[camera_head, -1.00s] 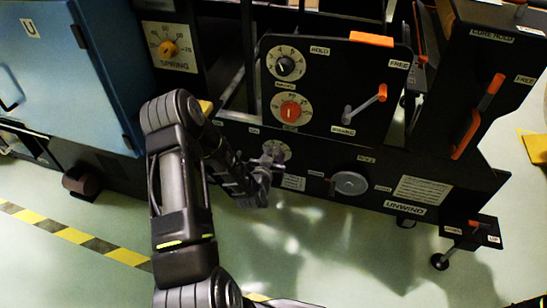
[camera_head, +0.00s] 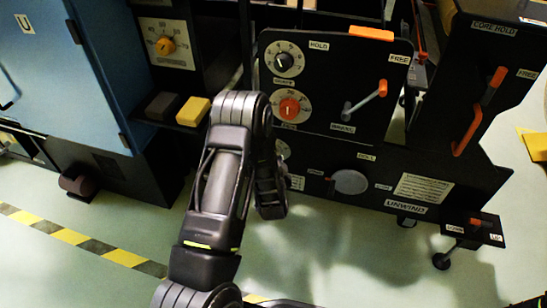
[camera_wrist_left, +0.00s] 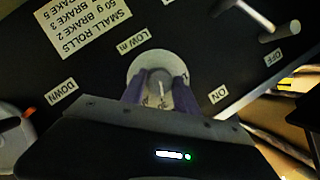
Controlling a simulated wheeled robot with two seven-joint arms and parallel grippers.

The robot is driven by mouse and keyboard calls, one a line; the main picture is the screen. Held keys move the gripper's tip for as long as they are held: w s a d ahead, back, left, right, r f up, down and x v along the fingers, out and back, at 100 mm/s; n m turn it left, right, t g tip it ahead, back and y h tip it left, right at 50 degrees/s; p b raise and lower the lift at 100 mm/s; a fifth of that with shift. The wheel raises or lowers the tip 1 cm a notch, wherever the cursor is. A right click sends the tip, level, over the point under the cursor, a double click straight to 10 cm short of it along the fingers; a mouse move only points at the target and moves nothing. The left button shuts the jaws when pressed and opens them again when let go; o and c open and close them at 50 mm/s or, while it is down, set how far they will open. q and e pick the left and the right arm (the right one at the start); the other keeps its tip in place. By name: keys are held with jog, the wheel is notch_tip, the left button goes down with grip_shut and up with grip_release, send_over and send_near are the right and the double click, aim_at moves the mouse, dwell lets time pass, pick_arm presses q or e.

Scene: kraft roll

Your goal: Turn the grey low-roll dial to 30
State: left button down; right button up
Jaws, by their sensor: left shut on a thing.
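The grey low-roll dial shows in the left wrist view, with a pale round scale plate (camera_wrist_left: 146,62) and a grey knob (camera_wrist_left: 158,88) bearing a pale pointer line. A "LOW in" label sits beside it. My left gripper (camera_wrist_left: 160,92) has its two purple-grey fingers on either side of the knob, shut on it. The scale numbers are too covered and small to read. In the head view my left forearm hides most of the dial; only an edge of its plate (camera_head: 283,148) shows. My right gripper is in neither view.
Above the dial are a black-knob dial (camera_head: 284,60) and a red-knob dial (camera_head: 290,107). A grey-and-red lever (camera_head: 365,101) and a grey disc (camera_head: 350,182) lie to the right. A yellow block (camera_head: 193,111) and a dark block (camera_head: 161,106) sit left of my arm.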

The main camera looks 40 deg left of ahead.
pick_arm(q)
jog(key=shift+w+a+r, duration=0.1)
jog(key=shift+w+r, duration=0.05)
jog(key=c, duration=1)
grip_release()
jog(key=v, duration=0.8)
jog(key=shift+f, duration=0.25)
